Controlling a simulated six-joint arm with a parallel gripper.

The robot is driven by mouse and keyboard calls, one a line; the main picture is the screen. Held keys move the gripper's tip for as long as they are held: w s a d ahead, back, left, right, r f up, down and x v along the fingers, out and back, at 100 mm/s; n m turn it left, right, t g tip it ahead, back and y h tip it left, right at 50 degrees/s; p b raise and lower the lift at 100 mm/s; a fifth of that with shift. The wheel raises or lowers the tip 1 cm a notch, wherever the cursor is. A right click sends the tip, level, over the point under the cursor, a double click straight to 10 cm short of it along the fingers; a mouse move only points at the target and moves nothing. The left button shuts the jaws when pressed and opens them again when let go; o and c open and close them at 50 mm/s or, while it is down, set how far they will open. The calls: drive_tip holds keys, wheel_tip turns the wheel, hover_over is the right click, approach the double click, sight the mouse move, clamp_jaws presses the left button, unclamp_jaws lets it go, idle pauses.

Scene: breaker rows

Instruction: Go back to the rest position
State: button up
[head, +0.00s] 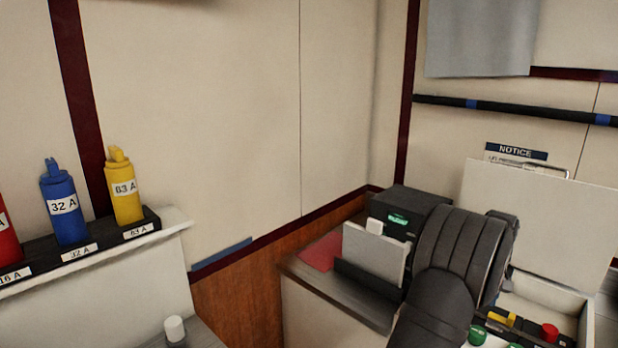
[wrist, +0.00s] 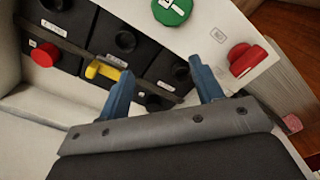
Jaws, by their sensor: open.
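My gripper (wrist: 162,95) shows in the wrist view with its two blue fingers apart and nothing between them. It is above an open white box (wrist: 150,25) that holds black breaker modules (wrist: 125,40). A red knob (wrist: 44,54), a yellow lever (wrist: 108,74) and a green knob (wrist: 171,10) are on or beside the modules. A red push button (wrist: 246,60) sits on the white panel to the right of the fingers. In the head view my dark arm covers part of the box, and my gripper's fingers are hidden.
A shelf at left holds a blue 32 A breaker (head: 63,205), a yellow 63 A breaker (head: 124,190) and a red one (head: 6,238). A black device with a green display (head: 398,219) and a grey upright plate (head: 373,254) stand beside my arm. The raised white lid (head: 545,215) is behind it.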

drive_tip(key=shift+n, duration=0.3)
drive_tip(key=shift+w+a+f, duration=0.55)
drive_tip(key=shift+w+f, duration=0.5)
drive_tip(key=shift+w, duration=0.45)
drive_tip(key=shift+w+a+f, duration=0.5)
drive_tip(key=shift+w+f, duration=0.55)
drive_tip(key=shift+w, duration=0.5)
drive_tip(key=shift+w+a+f, duration=0.55)
drive_tip(key=shift+w+f, duration=0.5)
drive_tip(key=shift+w, duration=0.45)
drive_tip(key=shift+r, duration=0.1)
drive_tip(key=shift+s+r, duration=0.1)
drive_tip(key=shift+r, duration=0.15)
drive_tip(key=s+d+r, duration=0.2)
drive_tip(key=s+r, duration=0.3)
drive_tip(key=s, duration=0.4)
drive_tip(key=s+d+r+m, duration=0.1)
drive_tip(key=s+r, duration=0.3)
drive_tip(key=s, duration=0.5)
drive_tip(key=shift+d+r, duration=0.4)
drive_tip(key=shift+d, duration=0.2)
